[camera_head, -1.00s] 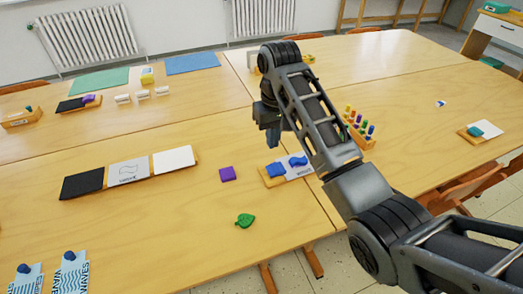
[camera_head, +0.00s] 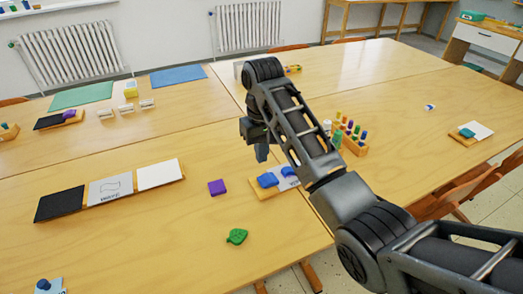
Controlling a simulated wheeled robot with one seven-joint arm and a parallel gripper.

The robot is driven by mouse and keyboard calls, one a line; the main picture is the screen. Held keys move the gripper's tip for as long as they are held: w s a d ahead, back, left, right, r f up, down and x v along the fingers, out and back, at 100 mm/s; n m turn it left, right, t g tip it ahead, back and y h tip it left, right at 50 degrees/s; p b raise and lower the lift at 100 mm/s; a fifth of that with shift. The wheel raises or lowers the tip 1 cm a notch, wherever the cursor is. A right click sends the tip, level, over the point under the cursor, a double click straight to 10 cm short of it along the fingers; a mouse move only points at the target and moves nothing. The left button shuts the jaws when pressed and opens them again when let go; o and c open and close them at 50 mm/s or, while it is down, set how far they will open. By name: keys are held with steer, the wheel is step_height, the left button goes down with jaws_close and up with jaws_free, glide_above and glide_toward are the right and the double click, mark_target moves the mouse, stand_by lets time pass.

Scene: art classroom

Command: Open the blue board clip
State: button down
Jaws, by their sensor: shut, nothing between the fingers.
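A small wooden board (camera_head: 258,193) with a pale card lies near the middle of the front table. Two blue pieces sit on it: a left one (camera_head: 268,180) and a right one (camera_head: 288,171). I cannot tell at this size which is the clip, or whether it is open. My gripper (camera_head: 262,158) points down above the board's far left side, apart from it in the picture. Its fingers look shut and empty. Part of another blue clip-like piece (camera_head: 43,284) shows on a printed card at the bottom left edge.
A purple square (camera_head: 216,187) and a green leaf (camera_head: 237,236) lie nearby. A rack of coloured pegs (camera_head: 354,146) stands right of my arm. A long board with black, grey and white panels (camera_head: 110,188) lies left.

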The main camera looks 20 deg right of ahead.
mark_target(261, 183)
step_height(261, 183, down, 9)
steer(key=shift+r+p, duration=0.1)
steer(key=shift+p, duration=0.4)
steer(key=shift+a, duration=0.1)
steer(key=shift+a+f+h, duration=0.1)
steer(key=shift+f+h, duration=0.25)
steer(key=shift+h, duration=0.05)
steer(key=shift+r+p, duration=0.85)
steer(key=shift+p, duration=0.25)
steer(key=shift+r+p, duration=0.3)
steer(key=a+r+p, duration=0.2)
steer(key=a+r, duration=0.2)
steer(key=r, duration=0.8)
steer(key=shift+r, duration=0.35)
